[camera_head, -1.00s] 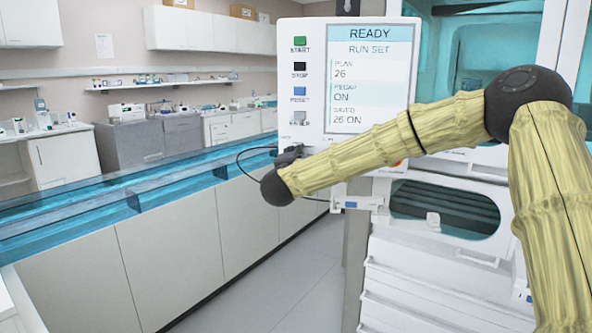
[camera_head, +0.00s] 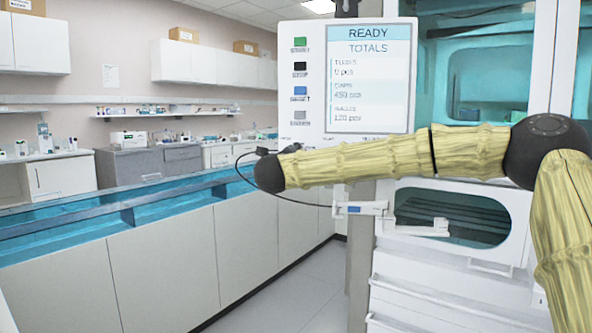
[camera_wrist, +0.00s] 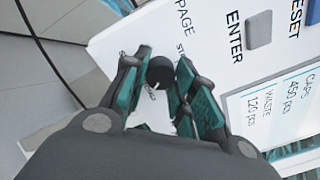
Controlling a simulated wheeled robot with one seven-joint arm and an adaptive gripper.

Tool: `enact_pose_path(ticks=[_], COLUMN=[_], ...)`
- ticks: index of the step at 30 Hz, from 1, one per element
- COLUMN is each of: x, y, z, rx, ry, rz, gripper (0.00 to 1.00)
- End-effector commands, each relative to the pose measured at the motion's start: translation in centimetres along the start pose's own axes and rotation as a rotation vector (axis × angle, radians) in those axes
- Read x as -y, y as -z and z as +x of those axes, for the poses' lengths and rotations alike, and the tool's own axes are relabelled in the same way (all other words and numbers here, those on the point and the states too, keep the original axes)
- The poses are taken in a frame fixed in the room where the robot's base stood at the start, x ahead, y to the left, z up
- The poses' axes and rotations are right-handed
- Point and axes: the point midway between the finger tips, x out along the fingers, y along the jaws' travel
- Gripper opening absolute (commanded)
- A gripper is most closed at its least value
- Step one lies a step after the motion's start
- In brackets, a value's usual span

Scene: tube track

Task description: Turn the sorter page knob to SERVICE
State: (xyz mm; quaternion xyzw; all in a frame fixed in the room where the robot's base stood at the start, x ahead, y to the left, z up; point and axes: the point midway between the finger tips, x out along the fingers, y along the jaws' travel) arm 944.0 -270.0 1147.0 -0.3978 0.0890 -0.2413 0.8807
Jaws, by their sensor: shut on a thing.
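The sorter's control panel (camera_head: 320,75) stands upright in the head view; its screen (camera_head: 368,85) reads READY and TOTALS, with lines of piece counts. In the wrist view, the black round page knob (camera_wrist: 160,70) sits on the white panel face below the word PAGE. My gripper (camera_wrist: 161,78) is shut on the knob, with a teal-padded finger on each side. A short white mark shows on the knob near its lower edge. The labels around the knob are mostly covered by my fingers, and I cannot read SERVICE. In the head view my arm hides the knob.
Green START (camera_head: 300,42), black STOP (camera_head: 300,66), blue RESET (camera_head: 300,91) and grey ENTER (camera_head: 300,116) buttons line the panel's left side. ENTER also shows near my fingers in the wrist view (camera_wrist: 259,29). A blue-topped counter (camera_head: 170,245) runs along the left.

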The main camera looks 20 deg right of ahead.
Motion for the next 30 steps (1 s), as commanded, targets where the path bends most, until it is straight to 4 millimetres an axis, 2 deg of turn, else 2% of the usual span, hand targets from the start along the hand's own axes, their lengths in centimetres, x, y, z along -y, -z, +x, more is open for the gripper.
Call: enact_pose_path(ticks=[1,21,30], x=[-0.64,-0.44,-0.28], y=[0.60,0.41,0.28], z=[0.01,0.05,0.06], rx=[-0.005,-0.040,-0.053], ry=[-0.002,-0.008,-0.010], rz=[0.044,0.671,0.881], gripper=[0.04,0.04,0.04])
